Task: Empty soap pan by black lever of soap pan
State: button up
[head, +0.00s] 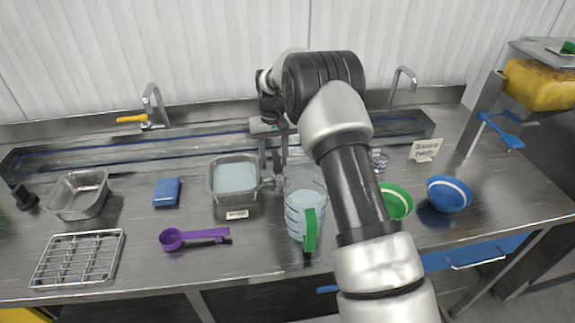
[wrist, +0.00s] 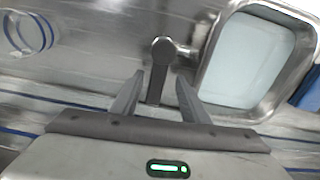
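The soap pan (head: 213,190) is a metal pan of pale blue liquid on the counter, left of my arm. It also shows at the right of the wrist view (wrist: 207,68). The black lever (wrist: 158,72) lies between my fingertips in the wrist view, with visible gaps beside it. It is hard to make out in the head view. My gripper (wrist: 160,82) is open and points down beside the pan's right side in the head view (head: 273,165). A clear jug (head: 304,212) with a green handle stands right of the pan, holding pale liquid.
A purple scoop (head: 180,238), blue sponge (head: 167,192), empty metal pan (head: 80,197) and wire rack (head: 75,260) lie to the left. Green (head: 396,201) and blue (head: 449,194) bowls stand right of my arm. Faucets (head: 153,108) line the back.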

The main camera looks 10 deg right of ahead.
jog(key=o, duration=0.8)
jog(key=shift+d, duration=0.1)
jog(key=shift+o, duration=0.2)
jog(key=shift+r, duration=0.1)
notch_tip(320, 180, up, 6)
jog(key=p, duration=0.3)
jog(key=shift+f, duration=0.2)
jog(key=shift+r+p, duration=0.95)
jog(key=shift+r, duration=0.25)
